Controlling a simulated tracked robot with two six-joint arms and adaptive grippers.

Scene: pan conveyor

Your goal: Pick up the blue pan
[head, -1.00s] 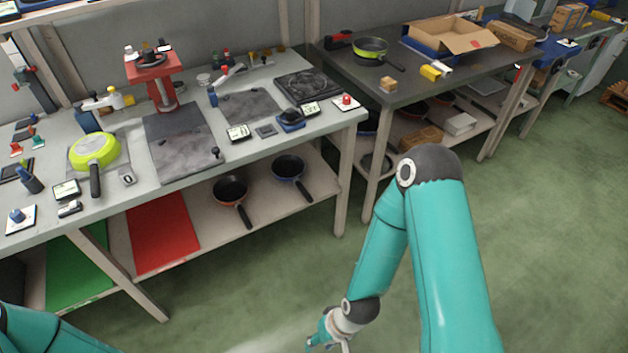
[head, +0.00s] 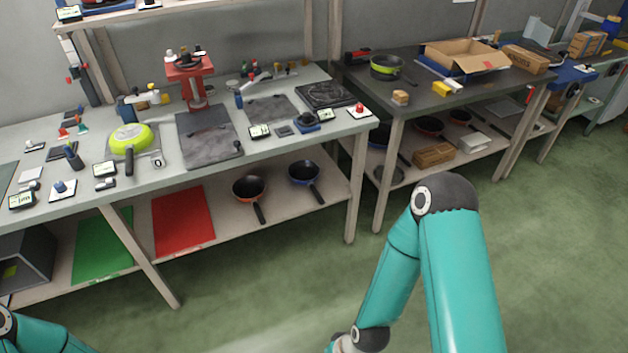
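A blue pan (head: 304,174) with a dark inside and dark handle lies on the lower shelf of the long workbench, near the shelf's right part. Its handle points to the front right. An orange pan (head: 249,188) lies on the same shelf just left of it, apart from it. Another bluish pan (head: 379,135) is partly hidden under the right-hand table. My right arm comes up from the bottom right, but its gripper is below the picture's edge. Only a piece of my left arm shows at the bottom left, without its gripper.
The shelf (head: 325,205) sits under the workbench top between table legs. A red mat (head: 183,220) and a green mat (head: 103,250) lie to its left. A lime pan (head: 130,138) lies on the bench top. Green floor in front is clear.

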